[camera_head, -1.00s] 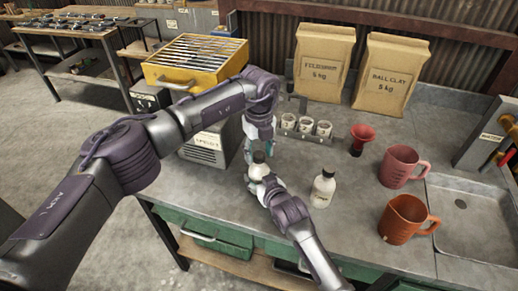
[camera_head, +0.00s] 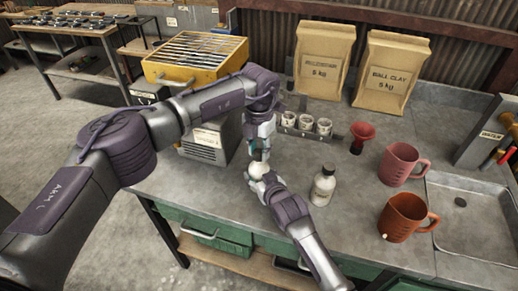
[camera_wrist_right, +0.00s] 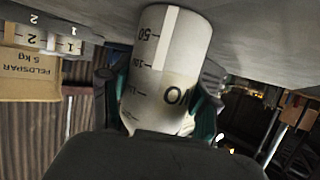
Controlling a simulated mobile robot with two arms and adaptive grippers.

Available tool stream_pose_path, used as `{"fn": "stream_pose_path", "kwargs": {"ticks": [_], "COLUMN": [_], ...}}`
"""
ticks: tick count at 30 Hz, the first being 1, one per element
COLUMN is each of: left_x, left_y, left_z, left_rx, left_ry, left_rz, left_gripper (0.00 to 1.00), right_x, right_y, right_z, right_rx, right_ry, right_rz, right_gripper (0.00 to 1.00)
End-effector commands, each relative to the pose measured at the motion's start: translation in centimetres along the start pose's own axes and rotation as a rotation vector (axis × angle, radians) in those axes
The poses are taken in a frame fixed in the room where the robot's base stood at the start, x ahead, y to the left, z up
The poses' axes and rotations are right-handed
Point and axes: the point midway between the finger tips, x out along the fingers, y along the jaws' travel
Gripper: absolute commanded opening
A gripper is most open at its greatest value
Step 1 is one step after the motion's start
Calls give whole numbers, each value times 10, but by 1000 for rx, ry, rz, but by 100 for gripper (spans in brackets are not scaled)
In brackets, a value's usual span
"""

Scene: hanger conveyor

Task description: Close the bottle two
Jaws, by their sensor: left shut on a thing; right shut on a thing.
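A white bottle (camera_head: 257,171) stands upright near the middle of the workbench. My right gripper (camera_head: 262,179) is shut around its body. In the right wrist view the held bottle (camera_wrist_right: 172,65) shows scale marks, and its label number cannot be read for sure. My left gripper (camera_head: 261,150) is directly above the bottle, pointing down, shut on the dark cap at its top. The cap is mostly hidden by the fingers, so I cannot tell how it sits on the neck. A second white bottle (camera_head: 322,188) with a dark top stands apart to the right.
A rack with small white jars (camera_head: 306,124) and a red funnel (camera_head: 362,136) are behind. A pink mug (camera_head: 400,165), an orange mug (camera_head: 403,220) and a sink (camera_head: 478,215) lie right. A grey box (camera_head: 208,143) is left. Clay bags (camera_head: 390,75) stand at the back.

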Motion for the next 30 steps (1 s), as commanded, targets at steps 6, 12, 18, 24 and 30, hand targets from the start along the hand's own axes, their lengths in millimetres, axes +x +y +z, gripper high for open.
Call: {"fn": "stream_pose_path", "kwargs": {"ticks": [6,12,18,24,30], "left_x": [0,0,0,0,-2], "left_y": [1,1,1,0,0], "left_z": [0,0,0,0,0], "left_rx": [551,783,780,780,779], "left_ry": [0,-1,-1,0,0], "left_rz": [2,2,2,1,1], "left_gripper": [0,0,51,62,62], "right_x": [0,0,0,0,0], "right_y": [0,0,0,0,0], "right_z": [0,0,0,0,0], "right_rx": [-1,-1,-1,0,0], "right_ry": [-1,-1,-1,-1,-1], "right_rz": [0,0,0,0,0], "right_gripper": [0,0,0,0,0]}}
